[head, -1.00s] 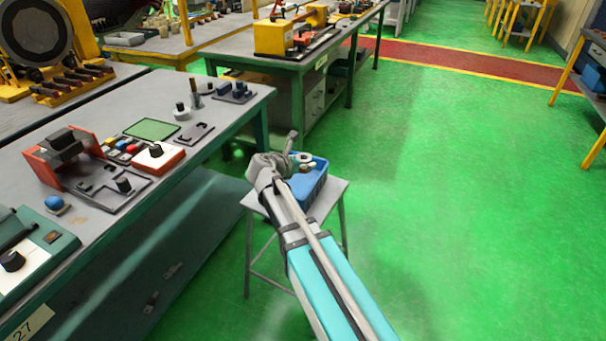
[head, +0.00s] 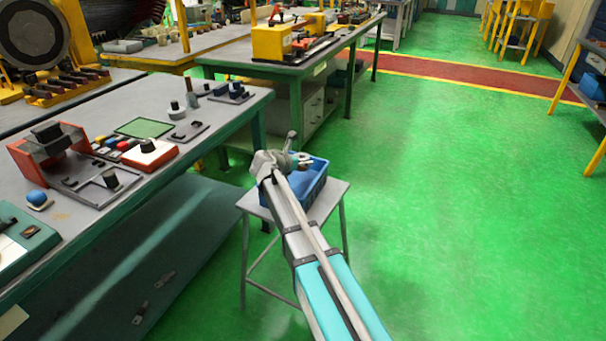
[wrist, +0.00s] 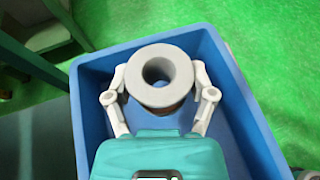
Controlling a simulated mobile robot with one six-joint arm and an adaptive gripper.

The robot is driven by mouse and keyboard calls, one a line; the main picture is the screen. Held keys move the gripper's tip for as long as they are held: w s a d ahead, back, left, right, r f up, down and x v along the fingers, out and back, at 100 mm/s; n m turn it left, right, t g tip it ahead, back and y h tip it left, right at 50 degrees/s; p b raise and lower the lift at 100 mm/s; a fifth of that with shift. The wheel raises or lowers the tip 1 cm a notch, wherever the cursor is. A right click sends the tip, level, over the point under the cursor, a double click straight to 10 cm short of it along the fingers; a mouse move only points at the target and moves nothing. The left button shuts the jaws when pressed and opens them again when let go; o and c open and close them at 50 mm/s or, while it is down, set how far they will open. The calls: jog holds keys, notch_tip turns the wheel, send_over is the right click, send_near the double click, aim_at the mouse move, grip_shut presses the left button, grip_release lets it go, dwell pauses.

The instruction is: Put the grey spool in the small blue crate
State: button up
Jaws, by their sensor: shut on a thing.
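The grey spool (wrist: 160,77) is between the two fingers of my gripper (wrist: 160,97) in the wrist view, its round end with a dark centre hole facing the camera. My gripper is shut on it. The spool appears over the inside of the small blue crate (wrist: 88,100); its height above the crate floor is hard to tell. In the head view the blue crate (head: 313,186) sits on a small grey stool, partly hidden by my arm. A pale rounded part of the spool (head: 303,158) shows at the crate's far edge.
The grey stool (head: 336,196) stands on the green floor, right of the long workbench (head: 215,125). The bench holds several devices, including a red-and-white box (head: 150,154) and an orange-red stand (head: 45,150). The floor (head: 450,220) to the right is clear.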

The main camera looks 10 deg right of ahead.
aim_at(302, 176)
jog(key=shift+f, duration=0.1)
dwell(0.3)
jog(key=shift+w+d+f+b, duration=0.1)
jog(key=shift+w+f+b, duration=0.45)
jog(key=shift+f+b, duration=0.2)
jog(key=shift+s+f+b, duration=0.1)
jog(key=shift+f+b, duration=1.15)
jog(key=shift+f, duration=0.15)
jog(key=o, duration=1.1)
jog(key=shift+c, duration=0.2)
jog(key=shift+r, duration=0.2)
